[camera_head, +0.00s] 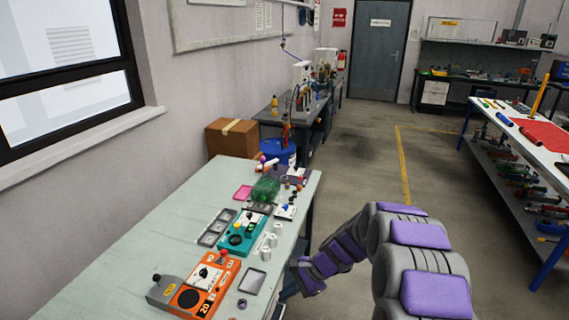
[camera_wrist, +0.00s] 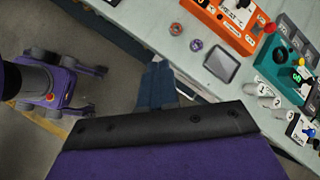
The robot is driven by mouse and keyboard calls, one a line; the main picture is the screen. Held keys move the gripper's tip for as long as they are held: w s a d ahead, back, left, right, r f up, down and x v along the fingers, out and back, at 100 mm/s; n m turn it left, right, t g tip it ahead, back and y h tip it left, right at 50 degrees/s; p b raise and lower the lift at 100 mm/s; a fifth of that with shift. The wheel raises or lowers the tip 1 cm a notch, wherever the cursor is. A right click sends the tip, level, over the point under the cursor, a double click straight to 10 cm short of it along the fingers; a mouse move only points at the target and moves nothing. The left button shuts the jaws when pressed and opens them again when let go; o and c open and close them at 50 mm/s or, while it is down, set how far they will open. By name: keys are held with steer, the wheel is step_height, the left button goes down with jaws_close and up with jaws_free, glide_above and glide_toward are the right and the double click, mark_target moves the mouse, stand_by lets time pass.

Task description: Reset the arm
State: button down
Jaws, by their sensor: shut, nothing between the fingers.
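My arm (camera_head: 345,245) reaches from the right side of the head view toward the front right edge of the pale workbench (camera_head: 160,235). My gripper (camera_head: 306,282) is beside that edge, off the bench top. In the wrist view, its two dark blue fingers (camera_wrist: 158,75) are together with nothing held, over the floor next to the bench edge. Part of my own purple and grey body shows at the left of the wrist view.
The bench holds an orange device (camera_head: 215,272), a teal device (camera_head: 236,240), small white cylinders (camera_head: 271,240), a grey tray (camera_head: 253,281) and a green mesh item (camera_head: 265,190). Small rings (camera_wrist: 196,45) lie near its edge. Floor (camera_head: 350,165) is clear between this bench and the right table (camera_head: 520,145).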

steer(key=s+d+r+n+h, duration=0.25)
steer(key=s+r, duration=0.25)
steer(key=s, duration=0.4)
steer(key=s+d+r+n+g+h, duration=0.15)
steer(key=s+r+n, duration=0.3)
steer(key=s, duration=0.45)
steer(key=s+d+r+n+h, duration=0.1)
steer(key=s+d+r+n, duration=0.15)
steer(key=s+r, duration=0.5)
steer(key=s+d+n+h, duration=0.2)
steer(key=s+d, duration=0.4)
steer(key=s, duration=0.6)
steer(key=shift+d+f+h, duration=0.35)
steer(key=shift+f+h, duration=0.05)
steer(key=shift+h, duration=0.1)
steer(key=shift+n, duration=0.25)
